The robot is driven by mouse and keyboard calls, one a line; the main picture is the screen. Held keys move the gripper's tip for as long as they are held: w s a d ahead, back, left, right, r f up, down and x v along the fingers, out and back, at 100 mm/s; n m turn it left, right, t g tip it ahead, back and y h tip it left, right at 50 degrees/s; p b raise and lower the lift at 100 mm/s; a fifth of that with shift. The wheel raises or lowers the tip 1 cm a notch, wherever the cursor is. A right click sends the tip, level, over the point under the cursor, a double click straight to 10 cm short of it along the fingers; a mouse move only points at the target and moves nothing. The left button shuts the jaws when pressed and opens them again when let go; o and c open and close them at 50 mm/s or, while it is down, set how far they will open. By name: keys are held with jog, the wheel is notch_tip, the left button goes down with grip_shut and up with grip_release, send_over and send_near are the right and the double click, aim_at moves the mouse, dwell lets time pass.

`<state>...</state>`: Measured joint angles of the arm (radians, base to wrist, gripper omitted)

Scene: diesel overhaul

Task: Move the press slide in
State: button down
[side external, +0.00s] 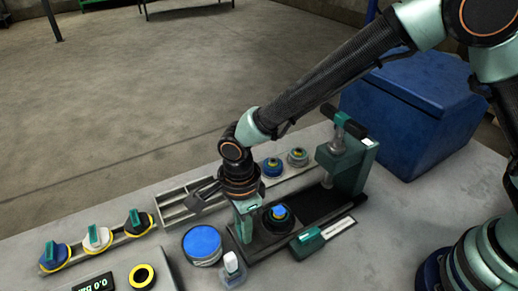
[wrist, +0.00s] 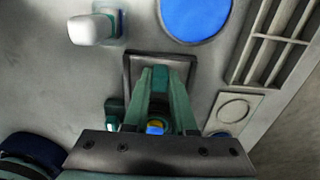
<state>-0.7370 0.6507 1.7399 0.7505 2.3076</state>
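The press (side external: 350,165) has a green frame and a black-handled lever. Its dark slide plate (side external: 262,246) extends out to the left of the frame. A black round holder with a blue piece (side external: 279,212) sits on the slide, outside the frame. My gripper (side external: 244,232) points down over the slide's outer left end, beside the holder. In the wrist view its two teal fingers (wrist: 160,78) reach down over the dark-rimmed slide end (wrist: 188,62), close together. The blue piece (wrist: 155,127) shows between the fingers.
A blue-topped round container (side external: 202,242) and a small white-capped bottle (side external: 231,265) stand close to the slide's left end. A slotted tray (side external: 180,210) lies behind. A teal-handled gauge (side external: 310,240) lies in front of the press. A blue bin (side external: 410,115) stands behind right.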

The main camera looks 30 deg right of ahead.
aim_at(282, 209)
jog(key=shift+d, duration=2.25)
jog(key=shift+d, duration=2.25)
jog(key=shift+d, duration=1.8)
jog(key=c, duration=1.1)
grip_release()
jog(key=shift+d, duration=0.15)
jog(key=shift+c, duration=0.2)
jog(key=o, duration=0.4)
